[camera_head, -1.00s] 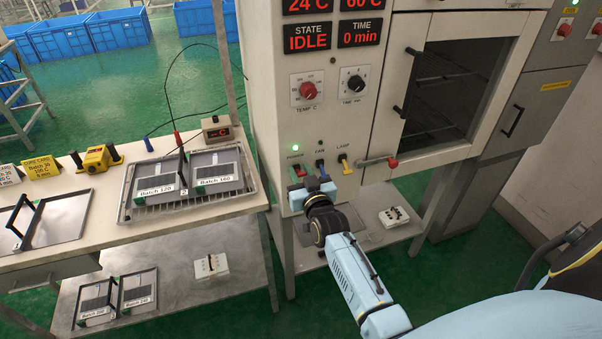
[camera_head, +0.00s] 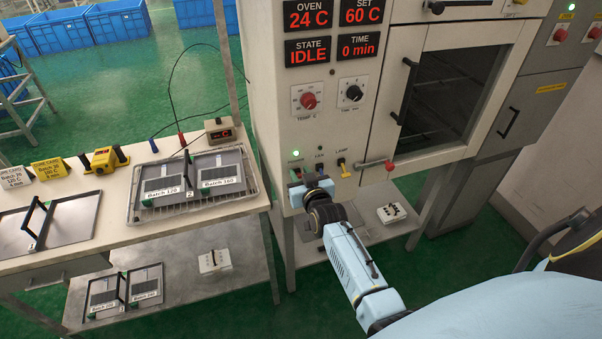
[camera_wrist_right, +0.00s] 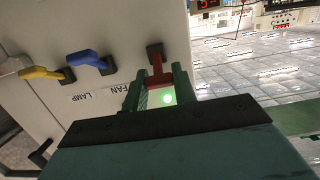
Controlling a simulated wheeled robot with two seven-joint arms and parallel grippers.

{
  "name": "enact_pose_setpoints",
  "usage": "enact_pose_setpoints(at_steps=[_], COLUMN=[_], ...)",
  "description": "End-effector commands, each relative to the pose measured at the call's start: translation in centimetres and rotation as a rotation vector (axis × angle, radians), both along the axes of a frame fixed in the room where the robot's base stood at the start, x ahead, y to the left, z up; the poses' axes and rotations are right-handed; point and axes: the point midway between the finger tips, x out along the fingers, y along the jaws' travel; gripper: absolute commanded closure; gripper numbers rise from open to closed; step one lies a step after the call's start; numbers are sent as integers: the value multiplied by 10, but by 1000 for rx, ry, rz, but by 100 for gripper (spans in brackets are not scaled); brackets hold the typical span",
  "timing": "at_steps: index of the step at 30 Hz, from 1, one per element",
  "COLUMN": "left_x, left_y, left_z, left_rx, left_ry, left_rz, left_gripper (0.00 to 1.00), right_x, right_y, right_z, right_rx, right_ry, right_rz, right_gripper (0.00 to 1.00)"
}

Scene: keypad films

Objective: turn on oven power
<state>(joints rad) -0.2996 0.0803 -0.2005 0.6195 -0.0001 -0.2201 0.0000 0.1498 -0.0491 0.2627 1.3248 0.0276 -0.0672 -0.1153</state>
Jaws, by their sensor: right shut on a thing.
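The oven (camera_head: 274,100) has a row of levers under its dials: a red power switch (camera_wrist_right: 157,77), a blue fan switch (camera_wrist_right: 92,62) and a yellow lamp switch (camera_wrist_right: 42,73). A green lamp (camera_head: 295,153) glows above the power switch and shows lit in the right wrist view (camera_wrist_right: 167,98). The display reads oven 24 C, set 60 C, idle, 0 min. My right gripper (camera_wrist_right: 158,90) is shut on the red switch, one finger on each side. In the head view, the right gripper (camera_head: 297,190) partly hides the switch. My left gripper is not in view.
Left of the oven, a table (camera_head: 110,185) holds a wire tray (camera_head: 140,217) with batch plates, a yellow device (camera_head: 104,160) and cards. A red-ended door handle (camera_head: 376,164) sits right of the levers. Blue crates (camera_head: 120,25) stand at the back. Green floor lies between.

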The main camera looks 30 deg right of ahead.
Motion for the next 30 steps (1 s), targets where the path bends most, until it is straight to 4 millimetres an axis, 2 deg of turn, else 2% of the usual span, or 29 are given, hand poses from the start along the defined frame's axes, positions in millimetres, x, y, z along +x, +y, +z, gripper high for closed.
enact_pose_setpoints(at_steps=[2,3,7,15,20,23,30], left_x=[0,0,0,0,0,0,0], left_y=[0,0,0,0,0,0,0], left_z=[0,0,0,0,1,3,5], left_rx=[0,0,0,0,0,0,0], left_ry=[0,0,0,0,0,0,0], left_rz=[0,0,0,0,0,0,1], left_gripper=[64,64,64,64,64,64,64], right_x=[0,0,0,0,-9,-22,-68], right_y=[0,0,0,0,2,5,16], right_z=[0,0,0,0,1,4,12], right_rx=[0,0,0,0,0,0,0], right_ry=[0,0,0,0,0,0,1], right_rz=[0,0,0,0,0,0,0], right_gripper=[96,68,51,51,51,51,51])
